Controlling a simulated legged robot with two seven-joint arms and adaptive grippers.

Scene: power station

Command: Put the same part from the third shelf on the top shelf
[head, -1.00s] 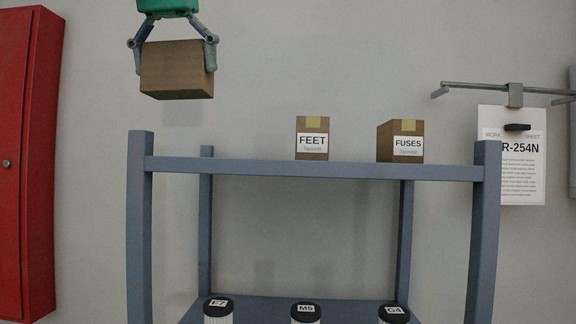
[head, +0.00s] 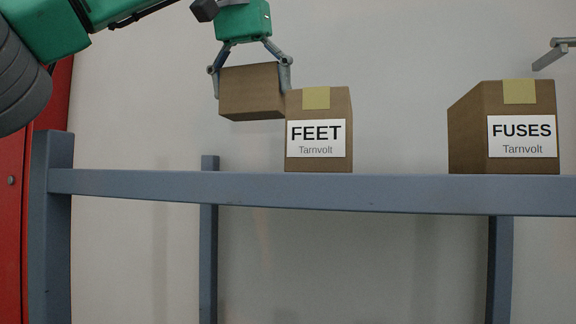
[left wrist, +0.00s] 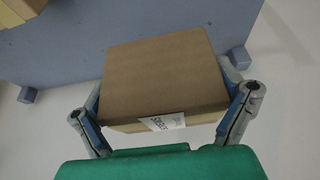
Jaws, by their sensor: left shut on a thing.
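My left gripper (head: 251,92) is shut on a plain brown cardboard box (head: 252,104), its fingers on two opposite sides. The held box is slightly tilted and appears above the level of the top shelf (head: 130,184), just left of the FEET box (head: 319,108). The FUSES box (head: 510,160) stands on the top shelf farther right. The third shelf is out of view now.
The shelf is bare left of the FEET box and between the FEET and FUSES boxes. A blue-grey post (head: 52,230) rises above the shelf at its left end. A red cabinet (head: 18,200) stands at the far left.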

